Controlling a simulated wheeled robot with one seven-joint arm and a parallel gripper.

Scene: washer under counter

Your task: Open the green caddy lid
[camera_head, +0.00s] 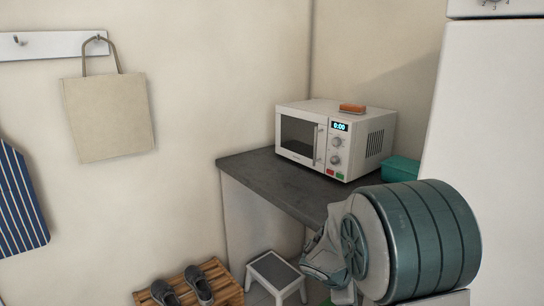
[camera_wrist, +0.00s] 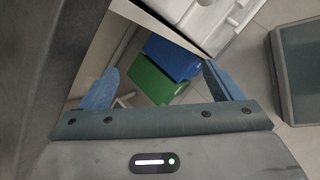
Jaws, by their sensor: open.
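The green caddy (camera_wrist: 152,82) shows in the wrist view as a green box between and beyond my fingertips, beside a blue box (camera_wrist: 174,58). Its top looks closed over, but lid and handle details are too small to tell. My gripper (camera_wrist: 160,90) is open, with its two blue fingers spread wide and nothing between them. The caddy lies beyond the fingers, apart from them.
A dark counter (camera_head: 262,176) carries a white microwave (camera_head: 335,137) with a sponge (camera_head: 352,107) on top and a teal container (camera_head: 401,168). A step stool (camera_head: 275,275) and a wooden rack with shoes (camera_head: 190,285) stand below. A white cabinet (camera_head: 490,110) rises at right.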

